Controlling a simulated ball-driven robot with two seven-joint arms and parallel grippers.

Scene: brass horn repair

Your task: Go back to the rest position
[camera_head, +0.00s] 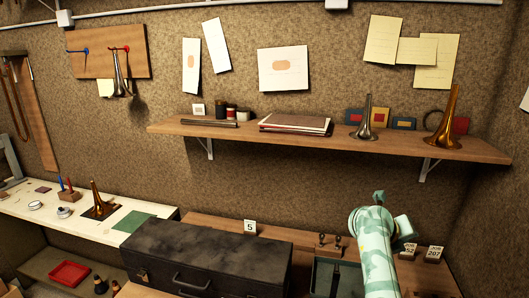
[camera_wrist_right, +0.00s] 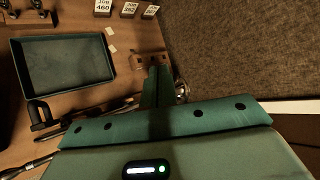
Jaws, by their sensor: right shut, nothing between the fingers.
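My right gripper (camera_wrist_right: 157,72) shows in the right wrist view. Its green fingers are together with nothing between them, above the wooden bench near a small wooden block. In the head view my pale green right arm (camera_head: 377,250) rises from the bottom right, in front of the bench. I cannot make out the fingers there. My left gripper is in neither view.
A dark green tray (camera_wrist_right: 66,66) and job cards (camera_head: 433,253) are near my right arm. The shelf (camera_head: 340,141) above holds two horn bells, papers and spools.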

